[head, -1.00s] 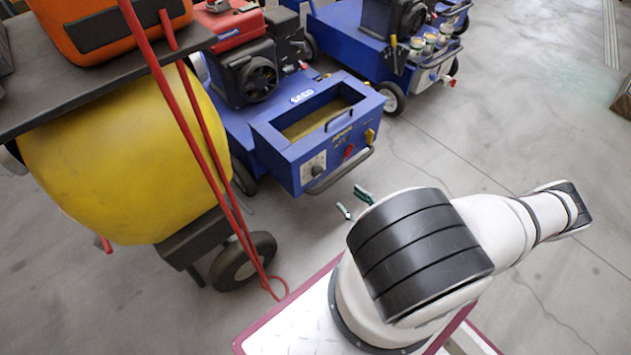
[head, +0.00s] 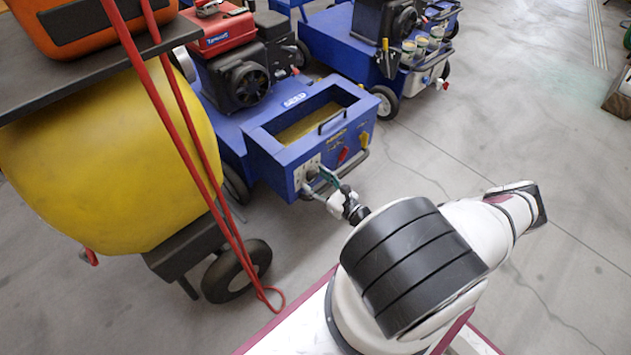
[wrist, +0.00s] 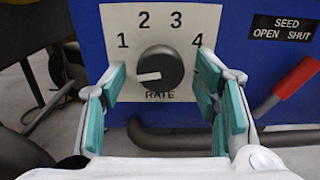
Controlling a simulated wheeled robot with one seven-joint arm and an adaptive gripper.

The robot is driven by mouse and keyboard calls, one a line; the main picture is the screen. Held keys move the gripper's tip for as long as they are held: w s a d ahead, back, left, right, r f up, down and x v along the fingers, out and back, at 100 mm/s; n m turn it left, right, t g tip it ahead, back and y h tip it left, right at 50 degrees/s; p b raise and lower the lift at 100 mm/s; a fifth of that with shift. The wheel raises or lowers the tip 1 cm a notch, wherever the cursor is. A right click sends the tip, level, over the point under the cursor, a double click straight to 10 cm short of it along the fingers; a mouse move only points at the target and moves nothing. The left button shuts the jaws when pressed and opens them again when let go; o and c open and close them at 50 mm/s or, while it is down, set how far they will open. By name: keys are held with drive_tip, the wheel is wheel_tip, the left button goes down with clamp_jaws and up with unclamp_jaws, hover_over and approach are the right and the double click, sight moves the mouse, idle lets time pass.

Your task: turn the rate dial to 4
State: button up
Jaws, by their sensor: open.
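The rate dial (wrist: 160,68) is a dark round knob on a white plate (wrist: 185,22) marked 1, 2, 3, 4 and RATE. Its white pointer line points left and slightly down, below the 1. My gripper (wrist: 160,78) is open, its green-padded fingers on the left and right of the dial, with visible gaps on both sides. The right finger overlaps the plate just below the 4. In the head view my gripper (head: 322,185) is at the front of the blue machine (head: 270,150) and partly hides the dial plate.
A red lever (wrist: 297,77) beside a SEED OPEN SHUT label is right of the dial. A dark bar (wrist: 180,140) runs below the plate. In the head view a yellow drum (head: 105,160) and red hoses (head: 190,140) stand left; open floor (head: 480,130) is right.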

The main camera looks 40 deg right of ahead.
drive_tip(key=shift+w, duration=0.25)
drive_tip(key=c, duration=1.1)
